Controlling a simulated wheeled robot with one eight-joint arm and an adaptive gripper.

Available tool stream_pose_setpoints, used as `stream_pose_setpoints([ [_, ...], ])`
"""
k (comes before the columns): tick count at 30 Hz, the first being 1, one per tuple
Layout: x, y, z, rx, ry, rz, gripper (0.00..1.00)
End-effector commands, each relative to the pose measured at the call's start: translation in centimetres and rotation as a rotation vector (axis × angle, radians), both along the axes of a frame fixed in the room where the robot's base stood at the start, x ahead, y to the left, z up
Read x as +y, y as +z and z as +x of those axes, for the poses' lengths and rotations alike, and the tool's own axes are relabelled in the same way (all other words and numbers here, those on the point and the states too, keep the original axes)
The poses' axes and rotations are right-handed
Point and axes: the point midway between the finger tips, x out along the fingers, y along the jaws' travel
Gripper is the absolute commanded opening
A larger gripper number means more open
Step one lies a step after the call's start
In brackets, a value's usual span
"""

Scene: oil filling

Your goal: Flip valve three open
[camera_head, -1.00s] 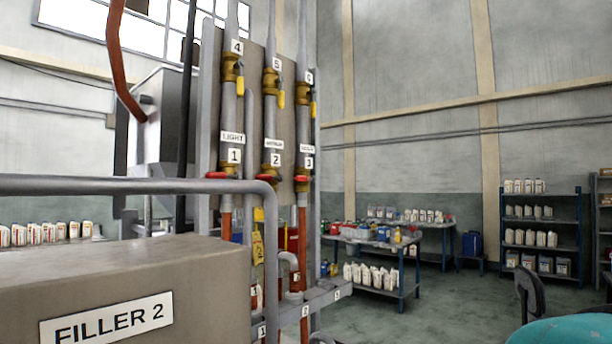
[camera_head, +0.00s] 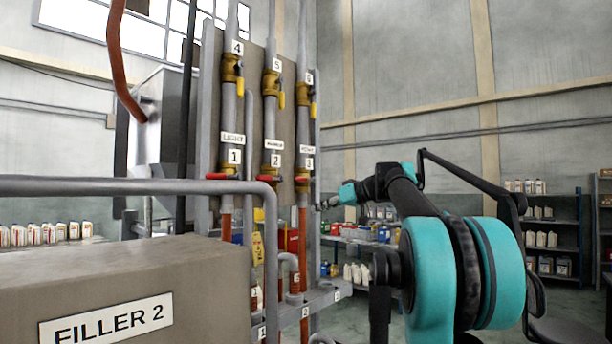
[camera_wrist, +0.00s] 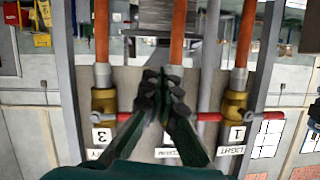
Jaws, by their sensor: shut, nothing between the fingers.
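Valve three (camera_head: 304,173) is a brass valve under the label "3" on the right-hand pipe of the panel. Its red handle (camera_head: 301,179) lies crosswise to the pipe. In the wrist view, which is upside down, valve three (camera_wrist: 104,101) is at the left and its red handle (camera_wrist: 125,117) points right toward my gripper. My gripper (camera_wrist: 165,73) is shut and empty, in front of the middle pipe and right of valve three. It hides valve two's body. In the head view my gripper (camera_head: 326,203) shows by the panel's right edge. Contact with the handle cannot be told.
Valve two's red handle (camera_wrist: 210,117) and valve one (camera_wrist: 234,104) are close on the right in the wrist view. Upper valves with yellow handles (camera_head: 240,87) sit above. The Filler 2 box (camera_head: 130,290) and a grey pipe rail (camera_head: 130,186) stand at the front left.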

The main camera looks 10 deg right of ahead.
Motion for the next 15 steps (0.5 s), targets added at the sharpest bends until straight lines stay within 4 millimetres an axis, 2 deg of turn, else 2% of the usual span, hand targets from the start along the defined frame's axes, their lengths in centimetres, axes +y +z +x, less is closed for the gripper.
stream_pose_setpoints([
  [1, -0.7, 2.8, 0.6, -0.047, -0.003, 0.014, 0.00],
  [3, -1.6, 6.5, 1.1, -0.116, -0.007, 0.030, 0.00],
  [6, -2.6, 10.7, 1.5, -0.201, -0.017, 0.046, 0.00],
  [10, -3.6, 14.4, 1.6, -0.277, -0.029, 0.059, 0.00],
  [15, -4.1, 16.3, 1.6, -0.319, -0.036, 0.065, 0.00],
])
